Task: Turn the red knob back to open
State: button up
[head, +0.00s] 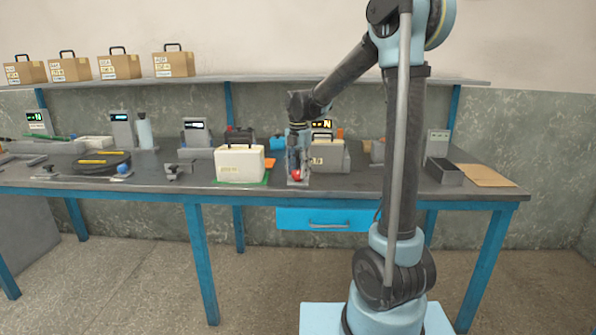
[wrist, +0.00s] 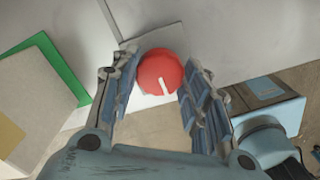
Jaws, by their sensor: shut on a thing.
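The red knob (wrist: 161,72) is round with a white pointer mark, and it sits on a grey plate. In the wrist view it lies between the tips of my gripper's two fingers. The pointer mark runs from near the knob's middle toward its lower edge, slightly to the right. In the head view the red knob (head: 296,174) shows low on a small grey stand at the bench's front edge. My gripper (wrist: 158,85) is shut on the knob. In the head view my gripper (head: 296,160) comes down from above and partly hides the stand.
A cream battery box (head: 240,164) on a green mat stands just left of the knob. A grey box (head: 328,157) with a lit display behind it stands close on the right. A blue drawer (head: 325,219) hangs below. An open grey bin (head: 444,172) stands farther right.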

aim_at(298, 172)
jog(key=o, duration=1.1)
notch_tip(298, 172, up, 12)
jog(key=shift+f, duration=0.1)
